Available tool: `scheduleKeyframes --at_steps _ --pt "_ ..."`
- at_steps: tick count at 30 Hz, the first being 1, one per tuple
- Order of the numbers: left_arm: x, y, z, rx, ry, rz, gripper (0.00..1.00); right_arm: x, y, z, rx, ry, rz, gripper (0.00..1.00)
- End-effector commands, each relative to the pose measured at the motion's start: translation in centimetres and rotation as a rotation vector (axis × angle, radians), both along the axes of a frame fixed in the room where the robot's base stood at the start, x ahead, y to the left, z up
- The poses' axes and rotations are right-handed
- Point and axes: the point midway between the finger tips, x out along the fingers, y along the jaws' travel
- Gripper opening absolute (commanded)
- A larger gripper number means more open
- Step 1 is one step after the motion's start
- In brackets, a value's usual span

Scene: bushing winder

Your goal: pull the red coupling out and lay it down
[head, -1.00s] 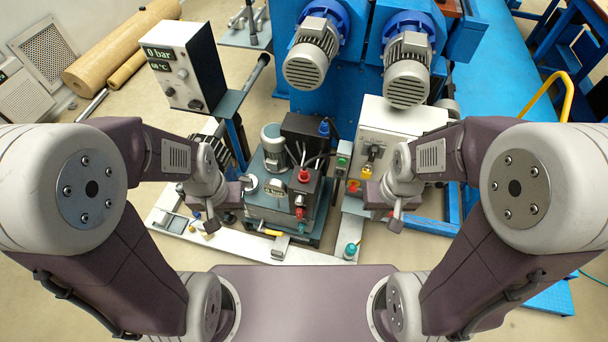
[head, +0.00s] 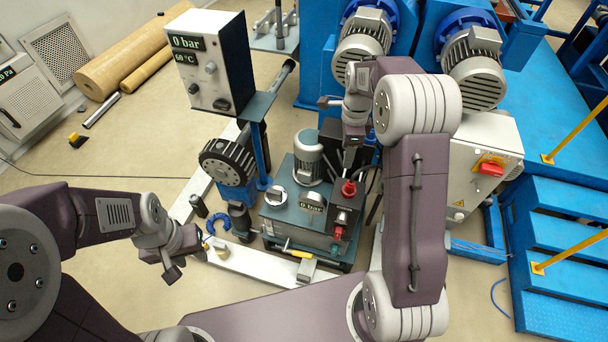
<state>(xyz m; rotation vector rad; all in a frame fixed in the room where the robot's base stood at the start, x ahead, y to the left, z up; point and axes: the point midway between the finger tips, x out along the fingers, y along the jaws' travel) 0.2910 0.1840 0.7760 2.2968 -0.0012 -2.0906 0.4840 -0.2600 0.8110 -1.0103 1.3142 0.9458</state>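A red round coupling (head: 349,188) sits upright on top of the black block of the hydraulic unit (head: 290,225). A second red fitting (head: 338,233) is on the front of that block, lower down. My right gripper (head: 351,158) points down just above and behind the upper red coupling, seemingly apart from it. My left gripper (head: 180,256) is open and empty, left of the unit, above the left end of the white base frame.
A grey electric motor (head: 308,158) stands on the unit, with dark hoses behind the block. A control box reading 0 bar (head: 211,62) stands at the back left. A white switch cabinet (head: 482,160) is at the right. The floor at the left is mostly clear.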

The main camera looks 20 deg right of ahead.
Motion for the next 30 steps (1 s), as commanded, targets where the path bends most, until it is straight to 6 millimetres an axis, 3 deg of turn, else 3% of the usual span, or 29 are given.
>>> scheduleKeyframes --at_steps 1,3,6,11,24,30 --pt "0.0 0.0 -2.8 0.0 -0.001 0.0 0.36 0.1 -1.0 -3.9 0.003 0.016 -0.022 0.53" --pt "0.0 0.0 -3.3 0.0 -0.001 -0.001 0.36 -0.4 -1.7 -5.5 0.008 0.04 -0.037 0.53" --pt "0.0 -0.1 -3.7 0.0 -0.001 -0.001 0.36 -0.8 -2.1 -6.5 0.011 0.053 -0.05 0.53" --pt "0.0 -0.1 -3.5 0.0 -0.001 -0.001 0.36 -0.8 -2.2 -6.4 0.011 0.051 -0.05 0.53" --pt "0.0 -0.1 -6.3 0.0 -0.001 -0.001 0.36 -0.9 -2.2 -14.1 0.011 0.052 -0.049 0.53" --pt "0.0 -0.1 -6.6 0.0 -0.001 0.0 0.36 -0.9 -2.2 -15.2 0.01 0.049 -0.048 0.53"
